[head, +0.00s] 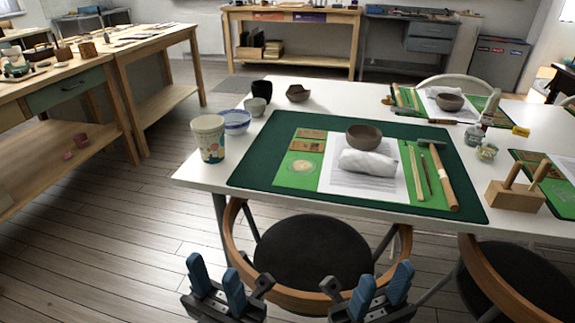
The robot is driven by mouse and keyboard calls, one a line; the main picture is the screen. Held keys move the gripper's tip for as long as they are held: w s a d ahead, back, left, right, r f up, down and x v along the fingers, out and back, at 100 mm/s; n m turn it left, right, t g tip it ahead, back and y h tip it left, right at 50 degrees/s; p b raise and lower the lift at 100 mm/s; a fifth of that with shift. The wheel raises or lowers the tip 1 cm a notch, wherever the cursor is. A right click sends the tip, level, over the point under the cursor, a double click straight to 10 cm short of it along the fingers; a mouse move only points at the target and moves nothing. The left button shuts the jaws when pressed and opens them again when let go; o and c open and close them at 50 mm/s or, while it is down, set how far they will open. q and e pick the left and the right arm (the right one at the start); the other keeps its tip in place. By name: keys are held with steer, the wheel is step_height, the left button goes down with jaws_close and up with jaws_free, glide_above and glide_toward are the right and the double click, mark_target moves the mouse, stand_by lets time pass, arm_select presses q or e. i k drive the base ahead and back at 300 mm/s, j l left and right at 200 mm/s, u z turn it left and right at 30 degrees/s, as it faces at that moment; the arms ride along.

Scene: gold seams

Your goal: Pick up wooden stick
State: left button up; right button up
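A thin pale wooden stick (414,172) lies lengthwise on the right part of the green mat (258,166) on the white table. A thin darker reddish-brown stick (426,174) lies just right of it. A hammer with a thick wooden handle (443,178) and a dark head lies right of both. My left gripper (214,276) is open and empty at the bottom of the head view, in front of the table. My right gripper (382,287) is open and empty at the bottom too, right of the left one. Both are well apart from the sticks.
A brown bowl (364,138) and folded white cloth (368,163) sit on the mat left of the sticks. A wooden block with pegs (515,195) stands right. A patterned cup (208,139) stands left. A chair (313,250) stands between my grippers and the table.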

mark_target(545, 167)
steer(key=z, duration=1.35)
steer(key=u, duration=0.1)
steer(key=k, duration=0.05)
